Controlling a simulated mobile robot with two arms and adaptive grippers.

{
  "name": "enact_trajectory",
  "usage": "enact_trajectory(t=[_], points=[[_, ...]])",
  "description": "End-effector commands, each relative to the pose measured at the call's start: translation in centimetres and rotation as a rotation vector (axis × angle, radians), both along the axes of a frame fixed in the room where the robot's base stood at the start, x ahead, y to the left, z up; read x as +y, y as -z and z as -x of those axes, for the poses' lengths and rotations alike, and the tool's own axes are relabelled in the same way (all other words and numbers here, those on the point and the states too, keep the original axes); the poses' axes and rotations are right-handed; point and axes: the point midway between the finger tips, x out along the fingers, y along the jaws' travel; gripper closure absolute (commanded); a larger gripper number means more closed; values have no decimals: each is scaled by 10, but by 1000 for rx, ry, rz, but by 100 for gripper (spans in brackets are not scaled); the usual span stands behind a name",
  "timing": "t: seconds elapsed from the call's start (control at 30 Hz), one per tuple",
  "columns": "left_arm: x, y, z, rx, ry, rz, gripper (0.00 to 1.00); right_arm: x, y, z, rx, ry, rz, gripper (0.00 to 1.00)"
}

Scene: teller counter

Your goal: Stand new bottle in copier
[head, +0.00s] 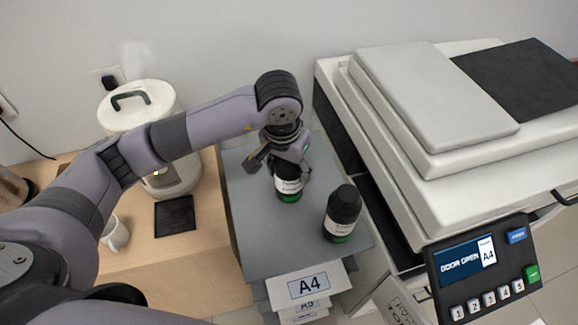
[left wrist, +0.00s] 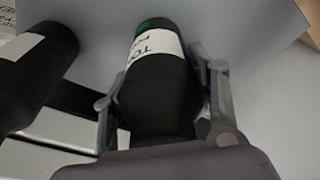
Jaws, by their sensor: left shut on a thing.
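A black toner bottle (head: 289,184) with a white label and a green band stands on a grey shelf top (head: 257,225). My left gripper (head: 286,160) is shut on this bottle from above. In the left wrist view the held bottle (left wrist: 155,85) sits between the two fingers (left wrist: 160,95). A second black bottle (head: 342,213) with a similar label stands to the right on the same top, and also shows in the left wrist view (left wrist: 32,75). The copier (head: 425,130) stands at the right, and its panel (head: 480,268) reads "DOOR OPEN". My right gripper is not in view.
A wooden counter (head: 195,255) at the left holds a white water boiler (head: 137,105), a white mug (head: 115,233) and a dark tray (head: 175,214). A4 paper packs (head: 308,288) lie below the grey top's front edge. A dark opening shows along the copier's near side.

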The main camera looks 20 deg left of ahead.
Motion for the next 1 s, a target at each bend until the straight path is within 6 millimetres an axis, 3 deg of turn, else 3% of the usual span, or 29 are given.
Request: enact_trajectory(t=[0.17, 0.2, 0.47, 0.83, 1.0], points=[[0, 3, 0, -2, 0, 0, 85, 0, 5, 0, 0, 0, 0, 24], [0, 3, 0, -1, 0, 0, 45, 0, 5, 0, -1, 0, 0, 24], [0, 2, 0, 0, 0, 0, 28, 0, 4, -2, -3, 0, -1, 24], [0, 0, 0, 0, 0, 0, 26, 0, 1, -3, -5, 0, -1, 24], [0, -16, 1, -8, 0, 2, 26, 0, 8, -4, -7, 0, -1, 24]])
